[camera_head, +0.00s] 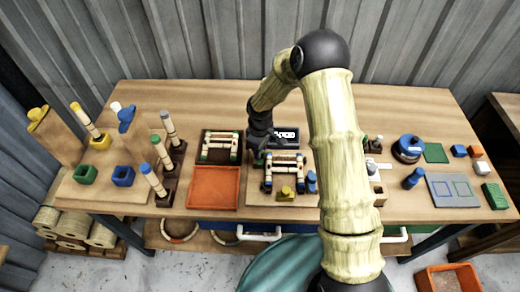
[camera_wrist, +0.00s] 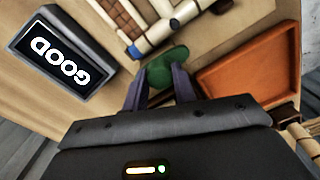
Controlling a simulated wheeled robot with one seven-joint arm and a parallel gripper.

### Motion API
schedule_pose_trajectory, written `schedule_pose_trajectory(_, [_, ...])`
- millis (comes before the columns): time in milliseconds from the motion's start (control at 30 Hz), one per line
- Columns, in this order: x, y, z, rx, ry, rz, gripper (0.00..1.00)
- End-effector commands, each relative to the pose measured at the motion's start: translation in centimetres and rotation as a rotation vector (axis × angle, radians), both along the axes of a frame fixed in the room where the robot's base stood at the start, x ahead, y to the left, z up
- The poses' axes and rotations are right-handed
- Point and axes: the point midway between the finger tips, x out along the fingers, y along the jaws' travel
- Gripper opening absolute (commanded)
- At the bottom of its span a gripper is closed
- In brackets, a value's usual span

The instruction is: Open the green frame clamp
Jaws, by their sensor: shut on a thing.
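The green frame clamp (camera_wrist: 168,68) shows as a rounded green piece in the wrist view, beside the corner of a pale frame (camera_wrist: 160,30) with brown woven infill. My gripper (camera_wrist: 162,84) is shut on the green clamp, with one dark finger on each side of it. The clamp's lower part is hidden between the fingers. In the head view my gripper (camera_head: 262,152) is low over the work board, at the left back of the frame (camera_head: 284,170).
A dark display (camera_wrist: 50,58) reading GOOD stands close to the frame. An orange tray (camera_head: 214,188) lies left of the board, with a second frame (camera_head: 220,146) behind it. Upright rods in blocks (camera_head: 160,194) stand at the left. A yellow knob (camera_head: 286,193) is in front of the frame.

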Motion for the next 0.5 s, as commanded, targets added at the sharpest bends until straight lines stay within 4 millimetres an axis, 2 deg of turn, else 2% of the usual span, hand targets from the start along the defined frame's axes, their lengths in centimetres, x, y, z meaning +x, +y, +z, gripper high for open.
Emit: schedule_pose_trajectory(500, [0.15, 0.05, 0.15, 0.001, -0.004, 0.049, 0.04])
